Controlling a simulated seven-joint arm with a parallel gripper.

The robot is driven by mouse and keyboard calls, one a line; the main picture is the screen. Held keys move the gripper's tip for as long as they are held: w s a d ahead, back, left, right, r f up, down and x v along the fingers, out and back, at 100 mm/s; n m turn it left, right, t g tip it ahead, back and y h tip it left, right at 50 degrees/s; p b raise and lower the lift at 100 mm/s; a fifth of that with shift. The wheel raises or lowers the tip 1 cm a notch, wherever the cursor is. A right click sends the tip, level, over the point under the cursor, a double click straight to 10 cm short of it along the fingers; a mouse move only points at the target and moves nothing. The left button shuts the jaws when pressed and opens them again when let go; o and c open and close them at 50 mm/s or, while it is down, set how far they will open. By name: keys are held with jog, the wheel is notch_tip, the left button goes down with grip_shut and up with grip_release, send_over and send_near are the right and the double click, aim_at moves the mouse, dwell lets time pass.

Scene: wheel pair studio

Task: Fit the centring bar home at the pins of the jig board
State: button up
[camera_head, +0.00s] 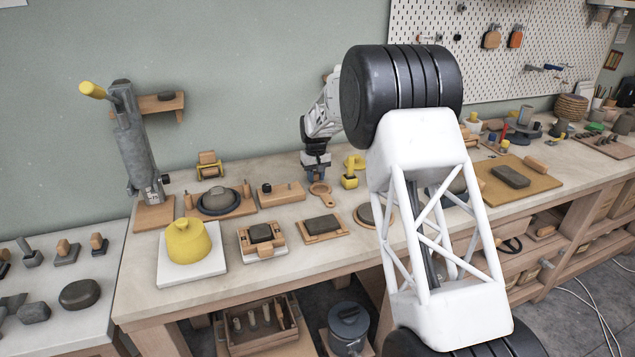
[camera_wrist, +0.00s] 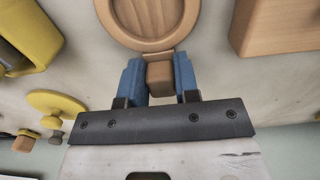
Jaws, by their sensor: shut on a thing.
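My gripper (camera_head: 317,177) is low over the middle of the bench. In the wrist view its blue fingers (camera_wrist: 160,80) are shut on the short handle (camera_wrist: 160,76) of a round-headed wooden piece (camera_wrist: 122,42). This piece, whose head (camera_head: 320,188) also shows in the head view, lies at or close to the bench top; I cannot tell whether it touches. I cannot tell whether it is the centring bar. Left of it is a flat wooden board (camera_head: 284,199) with a dark knob. Further left, a board (camera_head: 240,212) with upright wooden pegs bears a grey dish; which is the jig board is unclear.
A yellow item (camera_head: 349,179) stands close on the gripper's right. In front are a wooden tray with a dark block (camera_head: 320,225) and a yellow pot (camera_head: 187,240) on a white slab.

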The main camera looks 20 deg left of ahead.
jog(key=shift+r, duration=1.65)
jog(key=shift+s+d+r, duration=0.1)
jog(key=shift+s+r, duration=0.05)
jog(key=s+d, duration=0.3)
jog(key=s, duration=0.1)
jog(key=s+d+r, duration=0.1)
jog(key=s+d, duration=0.2)
jog(key=s, duration=0.1)
jog(key=s+d, duration=0.3)
jog(key=s, duration=0.1)
jog(key=shift+s+r, duration=0.2)
jog(key=shift+s, duration=0.15)
jog(key=shift+o, duration=1.1)
jog(key=shift+c, duration=1.2)
